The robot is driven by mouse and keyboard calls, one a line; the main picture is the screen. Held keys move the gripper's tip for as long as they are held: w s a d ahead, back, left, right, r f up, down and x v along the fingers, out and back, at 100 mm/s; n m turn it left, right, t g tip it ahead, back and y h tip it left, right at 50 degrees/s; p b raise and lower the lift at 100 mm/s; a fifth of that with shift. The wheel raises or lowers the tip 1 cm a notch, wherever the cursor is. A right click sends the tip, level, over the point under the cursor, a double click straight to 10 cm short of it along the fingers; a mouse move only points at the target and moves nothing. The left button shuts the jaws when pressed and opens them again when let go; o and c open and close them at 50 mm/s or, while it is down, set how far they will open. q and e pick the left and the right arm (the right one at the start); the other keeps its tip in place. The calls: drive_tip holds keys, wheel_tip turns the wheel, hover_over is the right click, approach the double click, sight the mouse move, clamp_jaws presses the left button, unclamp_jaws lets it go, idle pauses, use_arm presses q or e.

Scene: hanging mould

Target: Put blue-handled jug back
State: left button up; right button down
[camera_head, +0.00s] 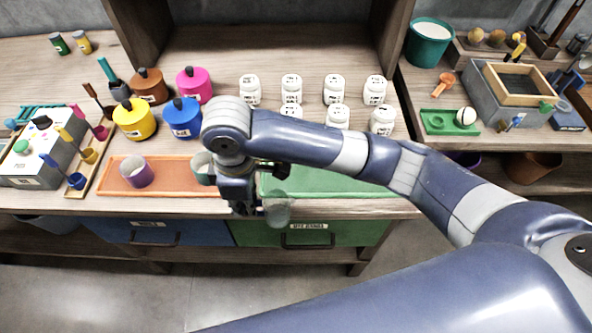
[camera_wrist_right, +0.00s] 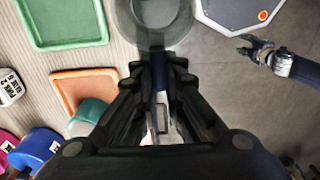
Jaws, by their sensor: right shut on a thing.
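My right gripper (camera_head: 258,203) is shut on the handle of a clear grey jug (camera_head: 277,210), just in front of the worktable's front edge. In the right wrist view the jug (camera_wrist_right: 155,22) is beyond the fingers, seen into its round mouth. Its dark blue handle (camera_wrist_right: 160,76) sits between the fingers (camera_wrist_right: 158,62). In the head view the gripper hides the handle. My left gripper (camera_wrist_right: 256,48) appears only in the right wrist view, at the right over the floor, too small to judge its jaws.
An orange tray (camera_head: 175,190) holds a purple cup (camera_head: 139,173) and a teal cup (camera_head: 202,168). A green tray (camera_head: 345,187) lies to the right, partly behind my arm. Coloured pots (camera_head: 134,120) and white labelled jars (camera_head: 334,89) stand behind. Drawers (camera_head: 310,234) are below.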

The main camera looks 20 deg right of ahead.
drive_tip(key=w+d, duration=0.3)
drive_tip(key=w, duration=0.1)
drive_tip(key=w+d+f+p, duration=0.1)
drive_tip(key=w+d, duration=0.2)
drive_tip(key=w, duration=0.1)
drive_tip(key=w+d+p, duration=0.1)
drive_tip(key=w+d, duration=0.2)
drive_tip(key=w, duration=0.1)
drive_tip(key=shift+w+d+f, duration=0.1)
drive_tip(key=shift+w+f, duration=0.1)
drive_tip(key=shift+w, duration=0.05)
wheel_tip(320, 180, down, 2)
drive_tip(key=shift+f+p, duration=0.2)
drive_tip(key=shift+p, duration=0.4)
drive_tip(key=shift+f, duration=0.55)
drive_tip(key=shift+f, duration=0.2)
drive_tip(key=c, duration=1.7)
unclamp_jaws()
drive_tip(key=r, duration=0.8)
drive_tip(key=r+b, duration=0.1)
drive_tip(key=r, duration=0.3)
drive_tip(key=shift+d+r, duration=0.2)
drive_tip(key=shift+d, duration=0.05)
